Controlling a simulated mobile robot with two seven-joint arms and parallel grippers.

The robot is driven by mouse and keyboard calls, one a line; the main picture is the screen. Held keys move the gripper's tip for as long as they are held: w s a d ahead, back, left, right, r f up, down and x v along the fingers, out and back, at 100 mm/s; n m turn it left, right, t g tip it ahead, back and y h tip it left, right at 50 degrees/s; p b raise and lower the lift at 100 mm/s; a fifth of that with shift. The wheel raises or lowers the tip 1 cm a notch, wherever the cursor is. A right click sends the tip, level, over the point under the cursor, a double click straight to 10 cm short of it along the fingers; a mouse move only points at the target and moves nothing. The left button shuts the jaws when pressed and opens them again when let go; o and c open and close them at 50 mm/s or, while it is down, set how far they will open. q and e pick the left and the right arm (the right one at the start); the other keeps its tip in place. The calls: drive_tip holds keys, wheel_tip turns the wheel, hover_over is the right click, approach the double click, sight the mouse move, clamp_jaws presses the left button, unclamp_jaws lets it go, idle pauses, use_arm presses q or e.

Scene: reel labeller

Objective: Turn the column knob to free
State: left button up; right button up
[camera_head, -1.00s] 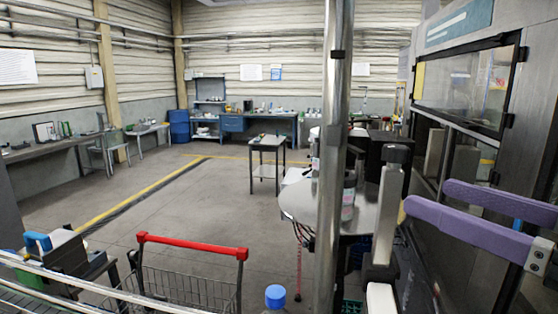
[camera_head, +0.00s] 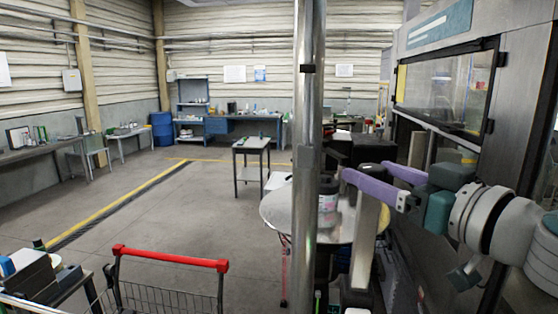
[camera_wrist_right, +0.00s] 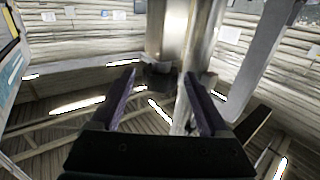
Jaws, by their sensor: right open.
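The column (camera_head: 308,110) is a shiny steel pole standing upright through the middle of the head view. It carries a dark collar high up and a grey clamp lower down. My right gripper (camera_head: 362,172) is open, its two purple fingers pointing left toward the column from its right side. In the right wrist view the open fingers (camera_wrist_right: 160,75) stand on either side of a dark knob-like part (camera_wrist_right: 158,78) by the column (camera_wrist_right: 172,28). Contact with it cannot be told. Its setting cannot be read, and it is not distinct in the head view. My left gripper is out of view.
A grey upright post (camera_head: 367,235) stands just below my right fingers. A round metal plate (camera_head: 278,212) with a reel-like jar (camera_head: 328,203) lies behind the column. A glazed machine cabinet (camera_head: 450,90) fills the right.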

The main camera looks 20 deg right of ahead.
drive_tip(key=shift+w+a, duration=0.1)
drive_tip(key=shift+w, duration=0.65)
clamp_jaws()
